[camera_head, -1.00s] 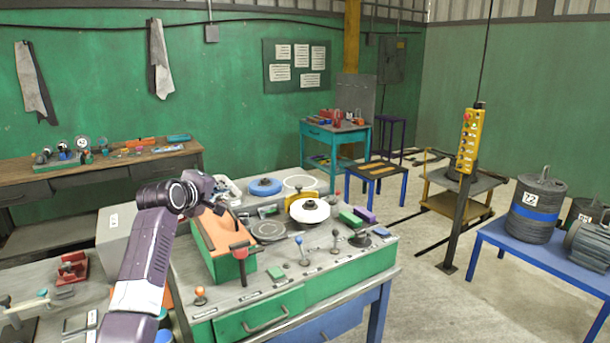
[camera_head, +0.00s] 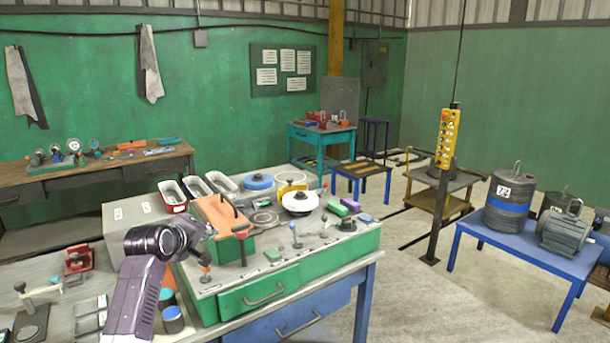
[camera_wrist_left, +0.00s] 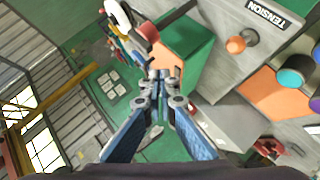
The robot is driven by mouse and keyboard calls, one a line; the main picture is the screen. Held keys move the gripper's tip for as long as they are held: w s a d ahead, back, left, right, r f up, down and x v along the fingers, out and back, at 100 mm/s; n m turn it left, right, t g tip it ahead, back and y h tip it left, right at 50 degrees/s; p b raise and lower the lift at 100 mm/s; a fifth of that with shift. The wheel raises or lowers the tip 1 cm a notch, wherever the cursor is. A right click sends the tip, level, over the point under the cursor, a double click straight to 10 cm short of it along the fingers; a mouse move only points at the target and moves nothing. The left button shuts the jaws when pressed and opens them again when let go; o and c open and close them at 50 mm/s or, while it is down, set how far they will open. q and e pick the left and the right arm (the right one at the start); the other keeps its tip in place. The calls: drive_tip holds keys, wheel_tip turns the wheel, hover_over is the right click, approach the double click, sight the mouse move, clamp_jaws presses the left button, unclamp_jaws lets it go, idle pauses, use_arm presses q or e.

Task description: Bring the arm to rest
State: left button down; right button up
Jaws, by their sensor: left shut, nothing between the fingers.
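My left arm (camera_head: 138,295), dark purple, comes in from the lower left of the head view. Its thick black wrist is bent to the right in front of the green control bench (camera_head: 305,273). My left gripper (camera_wrist_left: 160,78) is shut and empty in the left wrist view, its blue-padded fingers together at the tips. In the head view the gripper is mostly hidden behind the wrist. The orange-topped green block (camera_head: 222,222) lies just beyond the wrist. My right gripper is not in view.
The bench carries several levers, a white disc (camera_head: 300,202) and a blue disc (camera_head: 258,182). Three trays (camera_head: 196,187) stand behind the wrist.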

use_arm(q)
drive_tip(key=s+d+f+m+g+y, duration=0.1)
drive_tip(key=s+d+f+m+g, duration=0.15)
drive_tip(key=s+f, duration=1)
drive_tip(key=s+d+f+m+g, duration=0.15)
drive_tip(key=s+f+m, duration=0.25)
drive_tip(key=s+f, duration=0.8)
drive_tip(key=s+f+m+g, duration=0.3)
drive_tip(key=s+m+g, duration=0.25)
drive_tip(key=s, duration=2.55)
wheel_tip(320, 180, down, 29)
drive_tip(key=s+b, duration=0.2)
drive_tip(key=s+a+f+g+b, duration=0.1)
drive_tip(key=s+a+f+g, duration=0.1)
drive_tip(key=s+f, duration=1.5)
drive_tip(key=shift+m+y, duration=0.4)
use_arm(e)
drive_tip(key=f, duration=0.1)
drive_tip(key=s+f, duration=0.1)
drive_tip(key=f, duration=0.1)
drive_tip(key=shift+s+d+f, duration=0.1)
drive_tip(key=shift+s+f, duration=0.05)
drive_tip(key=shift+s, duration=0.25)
